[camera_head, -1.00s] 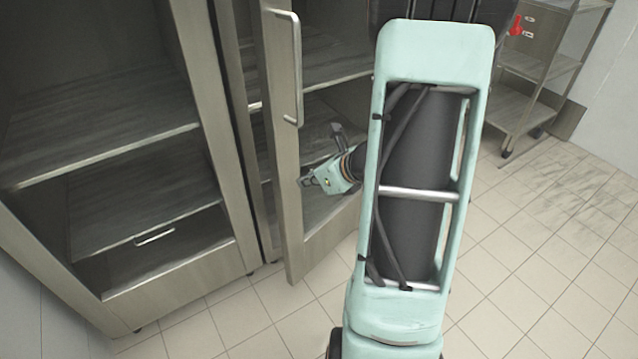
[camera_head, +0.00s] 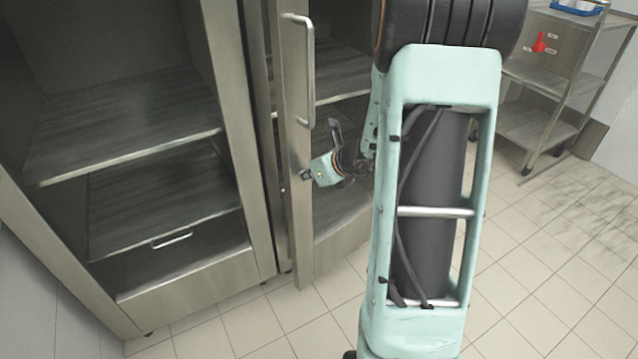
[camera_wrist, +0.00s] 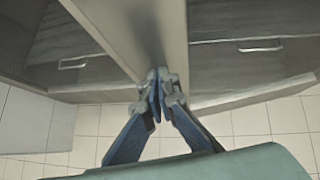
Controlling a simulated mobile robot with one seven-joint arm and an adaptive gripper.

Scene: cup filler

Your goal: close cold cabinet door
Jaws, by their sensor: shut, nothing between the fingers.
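The cold cabinet door (camera_head: 297,150) is a tall steel door with a vertical bar handle (camera_head: 301,72). In the head view it stands open, seen nearly edge-on, in front of the right cabinet bay. My gripper (camera_head: 306,175) is at the door's right side, below the handle, with its fingertips at or very near the door. In the wrist view my gripper (camera_wrist: 158,82) has its fingers together and empty, close to the door's edge (camera_wrist: 160,40). I cannot tell for certain whether they touch the door. My arm hides part of the right bay.
The left cabinet bay (camera_head: 120,125) is open with shelves and shows no door across it. A steel trolley (camera_head: 545,60) with a red item (camera_head: 540,42) stands at the back right. The tiled floor (camera_head: 540,270) at the right is clear.

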